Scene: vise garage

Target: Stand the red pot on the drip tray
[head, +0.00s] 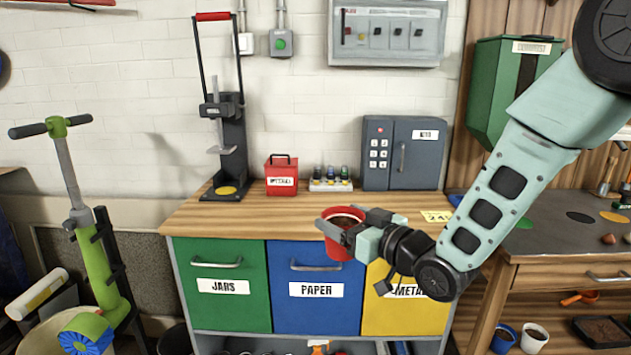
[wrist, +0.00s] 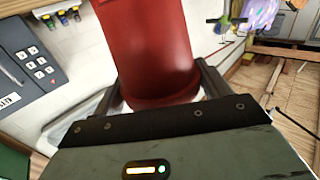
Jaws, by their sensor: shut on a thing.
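The red pot (head: 346,248) is in my gripper (head: 342,226), held in the air in front of the wooden counter, above the blue and yellow bins. Its rim faces up and dark stuff shows inside. In the wrist view the red pot (wrist: 158,45) sits between the two dark fingers of my gripper (wrist: 162,88), one on each side. I cannot tell for sure which thing is the drip tray. A black tray (head: 603,331) lies low at the right, and flat discs in green, black (head: 580,217) and orange lie on the right bench.
The wooden counter (head: 240,215) carries a can crusher (head: 232,145), a red box (head: 281,176), a small battery rack (head: 331,180) and a grey key safe (head: 403,153). A green wall bin (head: 507,85) hangs behind my arm. Blue and white pots (head: 534,338) stand low right.

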